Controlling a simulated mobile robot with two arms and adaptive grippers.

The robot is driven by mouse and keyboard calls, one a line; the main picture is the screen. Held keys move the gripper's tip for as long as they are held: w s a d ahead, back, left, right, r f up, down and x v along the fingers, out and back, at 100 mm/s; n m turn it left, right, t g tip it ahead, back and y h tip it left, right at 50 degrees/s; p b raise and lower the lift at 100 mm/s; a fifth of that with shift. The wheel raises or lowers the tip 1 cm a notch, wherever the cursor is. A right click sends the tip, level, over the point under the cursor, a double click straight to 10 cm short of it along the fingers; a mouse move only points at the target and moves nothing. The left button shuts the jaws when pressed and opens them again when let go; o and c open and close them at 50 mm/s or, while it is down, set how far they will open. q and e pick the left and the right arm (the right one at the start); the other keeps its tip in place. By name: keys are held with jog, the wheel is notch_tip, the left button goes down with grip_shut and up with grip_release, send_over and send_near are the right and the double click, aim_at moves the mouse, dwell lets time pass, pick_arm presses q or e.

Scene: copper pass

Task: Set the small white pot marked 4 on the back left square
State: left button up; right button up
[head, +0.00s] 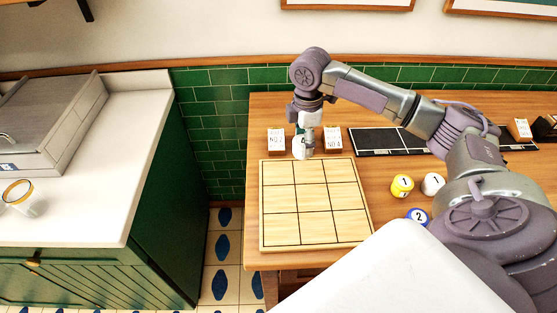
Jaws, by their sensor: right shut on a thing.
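The small white pot marked 4 (298,150) is in my right gripper (304,150), which is shut on it. The gripper hides part of the pot. They are at the back edge of the wooden board (315,228), which is ruled into a grid of squares. In the picture the pot is right of the back left square (277,172), near the back middle square. I cannot tell whether it touches anything below. The back left square looks empty. My left gripper is not in view.
Two cards in wooden blocks (276,140) (333,138) flank the gripper. A yellow pot (402,186), a white pot marked 1 (433,183) and a blue pot marked 2 (417,217) stand right of the board. A black slate strip (376,141) lies behind. The board looks clear.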

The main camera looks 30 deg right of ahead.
jog(key=w+a+f, duration=0.1)
jog(key=w+a+f+p, duration=0.1)
jog(key=a, duration=0.1)
jog(key=w+a+f, duration=0.2)
jog(key=shift+a, duration=0.2)
notch_tip(320, 180, down, 3)
jog(key=shift+s+p, duration=0.15)
jog(key=shift+p, duration=0.65)
jog(key=shift+f, duration=0.45)
jog(key=shift+f, duration=0.1)
jog(key=o, duration=1.3)
jog(key=shift+c, duration=0.2)
notch_tip(320, 180, up, 12)
jog(key=b, duration=0.2)
jog(key=shift+b, duration=0.4)
